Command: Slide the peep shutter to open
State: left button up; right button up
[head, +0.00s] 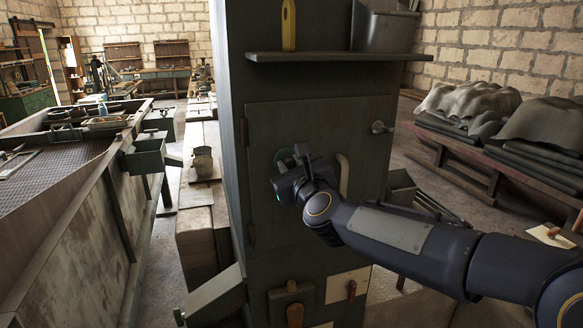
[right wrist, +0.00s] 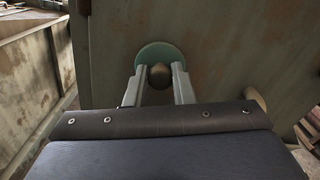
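The peep shutter (right wrist: 157,52) is a round green disc on the grey door, with a dark brown round knob (right wrist: 158,76) standing out from it. In the head view, part of the green disc (head: 286,158) shows behind my right gripper (head: 283,176). In the right wrist view, my right gripper (right wrist: 159,77) has one finger on each side of the knob, close against it with no clear gap. Whatever lies behind the disc is hidden. My left gripper is not in view.
The tall grey cabinet (head: 236,130) has a shelf (head: 335,57) above the door and a latch knob (head: 379,127) at its upper right. A pale curved handle (head: 344,175) is just right of my gripper. A sloping chute (head: 215,293) juts out at lower left.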

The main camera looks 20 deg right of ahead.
jog(key=o, duration=0.4)
jog(key=shift+r, duration=0.3)
jog(key=shift+o, duration=0.2)
jog(key=shift+f, duration=0.1)
jog(key=s, duration=0.7)
jog(key=shift+s+d+b, duration=0.15)
jog(key=shift+s+b, duration=0.15)
jog(key=shift+s, duration=0.1)
jog(key=s+d+f+n+g+y, duration=0.3)
jog(key=s+f+n+g, duration=0.9)
jog(key=s+f+n, duration=1.2)
jog(key=s+n, duration=0.4)
jog(key=n, duration=0.2)
jog(key=shift+s+f, duration=0.15)
jog(key=shift+f, duration=0.15)
